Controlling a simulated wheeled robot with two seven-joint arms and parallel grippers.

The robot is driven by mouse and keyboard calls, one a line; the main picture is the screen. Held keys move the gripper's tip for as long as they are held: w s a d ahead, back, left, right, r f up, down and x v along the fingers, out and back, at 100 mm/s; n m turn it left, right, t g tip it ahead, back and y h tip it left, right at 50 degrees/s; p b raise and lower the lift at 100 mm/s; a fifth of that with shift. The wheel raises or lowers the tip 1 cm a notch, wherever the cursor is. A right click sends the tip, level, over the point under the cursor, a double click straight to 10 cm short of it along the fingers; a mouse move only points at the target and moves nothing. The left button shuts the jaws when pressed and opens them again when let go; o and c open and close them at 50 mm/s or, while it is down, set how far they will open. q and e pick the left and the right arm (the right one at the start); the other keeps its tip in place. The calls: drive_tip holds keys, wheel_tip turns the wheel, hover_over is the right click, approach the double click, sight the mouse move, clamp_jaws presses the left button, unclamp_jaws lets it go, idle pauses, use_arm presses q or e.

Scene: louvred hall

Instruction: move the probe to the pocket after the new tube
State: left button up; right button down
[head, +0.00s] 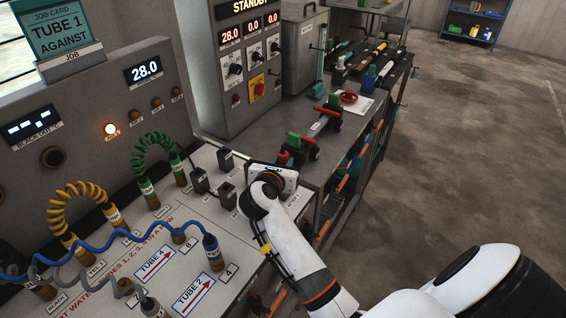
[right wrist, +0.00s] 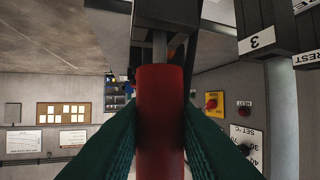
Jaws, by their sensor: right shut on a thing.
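My right gripper (head: 272,180) is over the right end of the white bench panel in the head view; its fingertips are hidden there. In the right wrist view its green-padded fingers (right wrist: 160,125) are shut on the red handle of the probe (right wrist: 160,100). A grey metal stem runs from the handle towards a dark block (right wrist: 172,12); I cannot tell whether it is inside it. Black pockets (head: 199,180) stand on the panel left of the gripper. In the wrist view one block is marked 3 (right wrist: 262,41) and another REST (right wrist: 307,58). My left gripper is out of view.
The job card (head: 68,35) reads TUBE 1 AGAINST, its lower part hidden. Green (head: 152,140), yellow (head: 70,200) and blue (head: 110,240) leads loop over the panel. A control cabinet (head: 240,95) stands behind. Red-and-black items (head: 325,118) lie on the bench beyond. Floor at right is clear.

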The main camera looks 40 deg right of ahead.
drive_tip(key=shift+r, duration=0.15)
wheel_tip(320, 180, up, 12)
drive_tip(key=p, duration=1)
drive_tip(key=shift+r, duration=0.15)
